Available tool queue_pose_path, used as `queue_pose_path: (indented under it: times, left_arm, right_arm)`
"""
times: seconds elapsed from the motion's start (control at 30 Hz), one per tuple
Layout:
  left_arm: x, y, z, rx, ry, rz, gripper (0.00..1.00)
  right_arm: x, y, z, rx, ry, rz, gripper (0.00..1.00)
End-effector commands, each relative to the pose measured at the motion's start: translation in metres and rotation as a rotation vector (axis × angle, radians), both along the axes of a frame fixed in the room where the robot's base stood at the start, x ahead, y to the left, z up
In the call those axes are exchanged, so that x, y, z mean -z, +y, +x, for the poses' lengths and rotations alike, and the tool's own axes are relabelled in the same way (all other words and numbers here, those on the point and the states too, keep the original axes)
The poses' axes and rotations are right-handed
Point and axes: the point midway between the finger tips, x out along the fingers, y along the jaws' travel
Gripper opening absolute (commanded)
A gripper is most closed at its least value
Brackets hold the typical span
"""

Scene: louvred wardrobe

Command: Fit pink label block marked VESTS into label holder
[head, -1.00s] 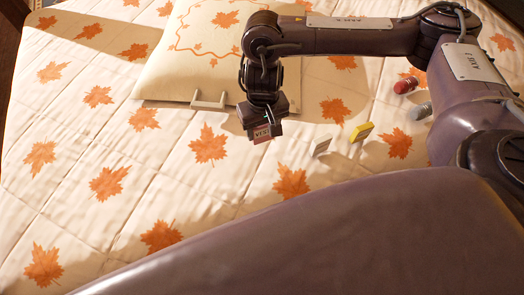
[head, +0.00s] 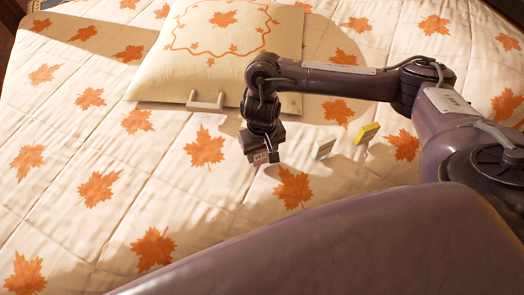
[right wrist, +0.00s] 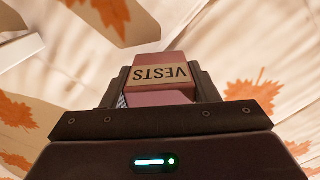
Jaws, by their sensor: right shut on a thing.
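My right gripper (head: 262,150) is shut on the pink block marked VESTS (head: 260,158). In the right wrist view, the block (right wrist: 161,74) sits between the two fingers, its cream VESTS face toward the camera and its lettering upside down. A pale U-shaped bracket (head: 205,106), seemingly the label holder, stands at the front edge of the cushion. Nothing shows in its gap. The block is apart from it, to its right and nearer to me. My left gripper is not in view.
The cream cushion (head: 222,50) lies behind the bracket on a leaf-patterned quilt (head: 130,185). A white block (head: 324,147) and a yellow block (head: 367,133) lie right of my gripper. The quilt left of the gripper is clear.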

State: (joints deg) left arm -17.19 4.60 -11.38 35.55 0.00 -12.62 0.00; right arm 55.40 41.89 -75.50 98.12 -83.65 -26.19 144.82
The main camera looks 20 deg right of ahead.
Motion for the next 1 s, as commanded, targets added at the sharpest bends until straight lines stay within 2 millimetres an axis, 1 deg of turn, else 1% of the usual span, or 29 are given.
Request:
queue_pose_path:
  times: [0.13, 0.17, 0.3, 0.63, 0.77, 1.0]
  left_arm:
    - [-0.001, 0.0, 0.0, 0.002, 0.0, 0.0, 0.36]
    - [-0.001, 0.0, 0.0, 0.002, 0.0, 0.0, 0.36]
    - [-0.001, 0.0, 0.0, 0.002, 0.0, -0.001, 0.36]
    - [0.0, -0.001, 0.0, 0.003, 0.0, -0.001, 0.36]
    - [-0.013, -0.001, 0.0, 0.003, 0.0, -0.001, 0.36]
    - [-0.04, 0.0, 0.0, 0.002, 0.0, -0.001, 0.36]
  right_arm:
    - [0.003, 0.0, 0.0, 0.001, 0.002, -0.001, 0.32]
    - [0.003, 0.0, 0.0, 0.001, 0.001, -0.001, 0.58]
    - [0.003, 0.0, 0.0, 0.001, 0.0, 0.0, 0.76]
    - [0.0, 0.0, 0.0, -0.001, -0.001, 0.0, 0.76]
    - [-0.02, 0.0, 0.001, -0.002, -0.004, -0.001, 0.76]
    - [-0.074, 0.0, 0.002, -0.002, -0.006, -0.001, 0.76]
